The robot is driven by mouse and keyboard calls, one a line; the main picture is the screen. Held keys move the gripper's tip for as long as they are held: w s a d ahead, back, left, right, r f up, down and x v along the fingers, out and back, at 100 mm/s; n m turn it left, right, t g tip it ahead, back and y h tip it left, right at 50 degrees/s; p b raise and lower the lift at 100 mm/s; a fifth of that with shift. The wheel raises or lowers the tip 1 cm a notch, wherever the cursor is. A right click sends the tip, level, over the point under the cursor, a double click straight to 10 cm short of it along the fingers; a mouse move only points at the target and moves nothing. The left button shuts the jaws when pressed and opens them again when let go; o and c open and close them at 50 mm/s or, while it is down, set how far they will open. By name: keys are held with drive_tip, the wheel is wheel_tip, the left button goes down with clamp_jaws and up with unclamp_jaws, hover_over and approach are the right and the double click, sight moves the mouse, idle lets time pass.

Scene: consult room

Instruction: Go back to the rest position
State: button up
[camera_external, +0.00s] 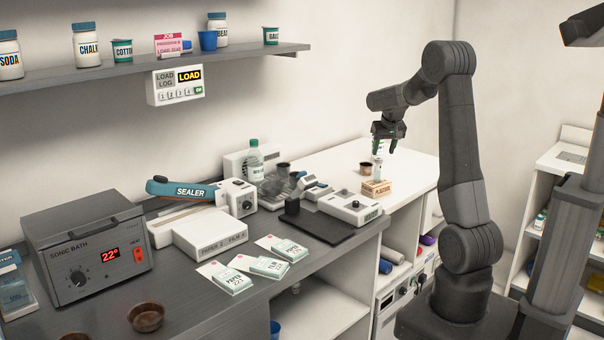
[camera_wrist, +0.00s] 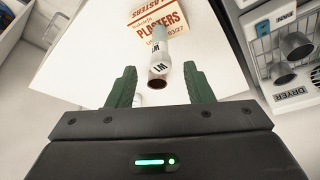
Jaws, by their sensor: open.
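My gripper (camera_external: 388,136) hangs from my raised arm above the white right part of the counter, pointing down. In the wrist view its two green fingers (camera_wrist: 156,86) are apart and hold nothing. A small white tube (camera_wrist: 161,58) marked "LM" is seen beyond and between the fingertips. In the external view the tube (camera_external: 377,170) stands at the plasters box (camera_external: 375,188), just below my gripper. The wrist view shows the plasters box (camera_wrist: 150,15) at the top. I cannot tell the exact gap between fingers and tube.
A small brown bowl (camera_external: 365,168) sits beside the plasters box. The wall shelf (camera_external: 150,66) runs above. Air around my arm looks free.

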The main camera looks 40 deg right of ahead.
sight(379, 159)
drive_tip(key=p+x, duration=0.1)
drive_tip(key=x, duration=1)
drive_tip(key=shift+f+p, duration=0.2)
drive_tip(key=shift+p, duration=0.1)
drive_tip(key=shift+r, duration=0.1)
drive_tip(key=shift+r+b, duration=0.3)
drive_tip(key=shift+r, duration=0.9)
